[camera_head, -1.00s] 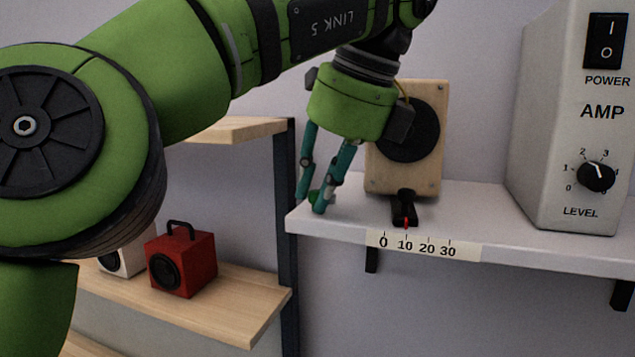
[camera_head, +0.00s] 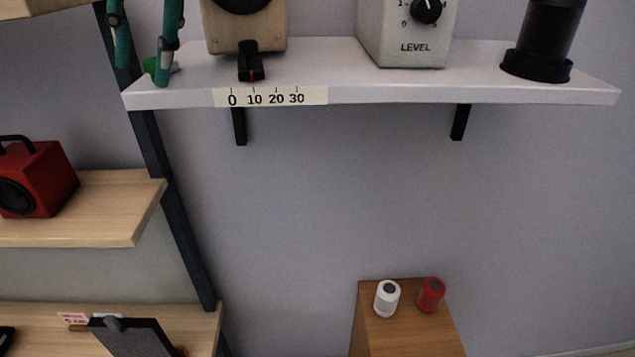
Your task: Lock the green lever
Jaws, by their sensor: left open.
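The green lever (camera_head: 151,66) is at the left end of the white shelf (camera_head: 400,92), small and partly hidden by a finger. My left gripper (camera_head: 144,77) shows only by its teal fingers at the top left. They are apart, one on each side of the lever; I cannot tell whether either touches it. The speaker's top is cut off. My right gripper is out of view.
The grey amp (camera_head: 395,40) and a black cylinder (camera_head: 545,40) stand farther right on the shelf. A red speaker (camera_head: 50,175) sits on a wooden shelf at left. A white can (camera_head: 387,298) and a red can (camera_head: 431,294) stand on a brown stand (camera_head: 400,335) below.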

